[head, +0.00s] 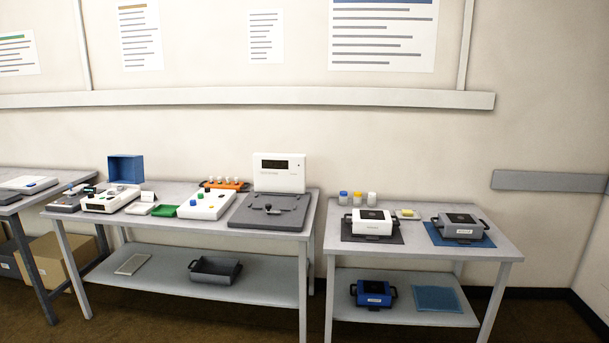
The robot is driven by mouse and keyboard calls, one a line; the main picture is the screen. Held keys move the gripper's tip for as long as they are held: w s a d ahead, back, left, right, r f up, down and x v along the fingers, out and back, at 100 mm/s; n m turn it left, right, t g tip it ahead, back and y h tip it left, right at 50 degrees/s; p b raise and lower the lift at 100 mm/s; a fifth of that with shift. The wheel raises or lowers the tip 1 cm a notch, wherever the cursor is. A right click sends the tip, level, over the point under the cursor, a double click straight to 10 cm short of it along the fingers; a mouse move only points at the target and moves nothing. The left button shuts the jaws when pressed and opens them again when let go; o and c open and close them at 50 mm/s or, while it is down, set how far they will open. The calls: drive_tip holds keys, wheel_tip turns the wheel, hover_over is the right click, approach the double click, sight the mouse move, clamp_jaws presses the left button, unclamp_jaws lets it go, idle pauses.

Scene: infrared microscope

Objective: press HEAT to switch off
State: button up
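No button marked HEAT can be read from here. A white control box (206,206) with green, blue and yellow knobs or buttons sits on the middle table. To its left is a white instrument (110,199) with small buttons and a dark display, beside a raised blue lid or box (126,169). To the right a white panel with a dark display (279,172) stands upright behind a dark grey base (270,211). Whether anything is lit or switched on is too small to tell. My gripper is not in view.
The middle table (228,233) has a lower shelf with a grey bin (215,270). A gap separates it from the right table (420,248), which bears a white box (372,222) and a grey box (459,226), both with handles. A cardboard box (60,260) lies under the left table.

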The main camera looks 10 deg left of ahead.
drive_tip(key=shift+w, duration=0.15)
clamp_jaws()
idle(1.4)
